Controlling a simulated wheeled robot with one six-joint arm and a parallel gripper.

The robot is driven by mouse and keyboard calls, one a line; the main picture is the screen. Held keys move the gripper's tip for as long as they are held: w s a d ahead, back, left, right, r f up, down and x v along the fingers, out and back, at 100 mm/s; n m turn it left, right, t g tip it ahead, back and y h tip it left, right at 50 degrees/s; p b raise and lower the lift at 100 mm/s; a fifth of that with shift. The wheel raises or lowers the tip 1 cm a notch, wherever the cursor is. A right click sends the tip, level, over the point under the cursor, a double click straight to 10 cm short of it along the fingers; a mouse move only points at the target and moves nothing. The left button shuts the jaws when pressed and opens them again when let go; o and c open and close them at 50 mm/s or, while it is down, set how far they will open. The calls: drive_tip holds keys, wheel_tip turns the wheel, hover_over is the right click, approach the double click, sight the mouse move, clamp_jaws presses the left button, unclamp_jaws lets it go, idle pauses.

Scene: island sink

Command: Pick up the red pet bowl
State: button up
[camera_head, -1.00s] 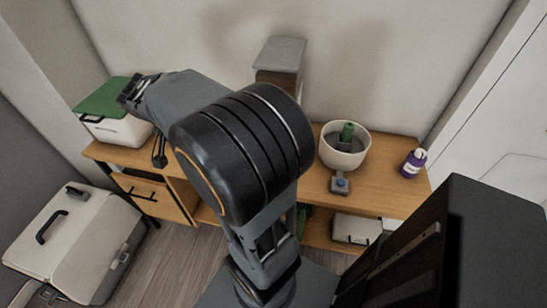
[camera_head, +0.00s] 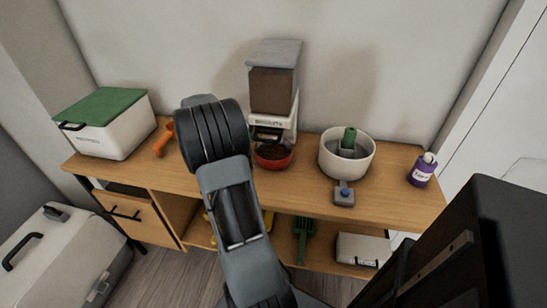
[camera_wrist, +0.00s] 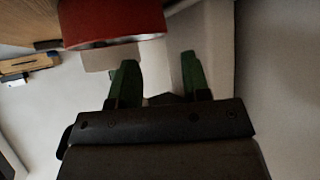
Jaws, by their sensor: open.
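The red pet bowl (camera_head: 274,155) stands on the wooden bench, in front of the food dispenser's base, with brown contents inside. In the wrist view the red bowl (camera_wrist: 112,20) is at the top, left of centre, cut off by the frame edge. My gripper (camera_wrist: 160,63) shows two green fingers spread apart with nothing between them. The bowl lies beyond the fingertips and mostly to their left, and no contact shows. In the head view my arm hides the gripper.
The dispenser (camera_head: 273,90) stands behind the bowl. A white pot (camera_head: 333,160) with a green item is to its right, then a purple bottle (camera_head: 421,172). An orange object (camera_head: 163,139) and a green-lidded box (camera_head: 108,137) are to the left.

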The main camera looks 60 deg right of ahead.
sight(264, 146)
drive_tip(key=shift+x, duration=3.25)
drive_tip(key=shift+c, duration=0.3)
clamp_jaws()
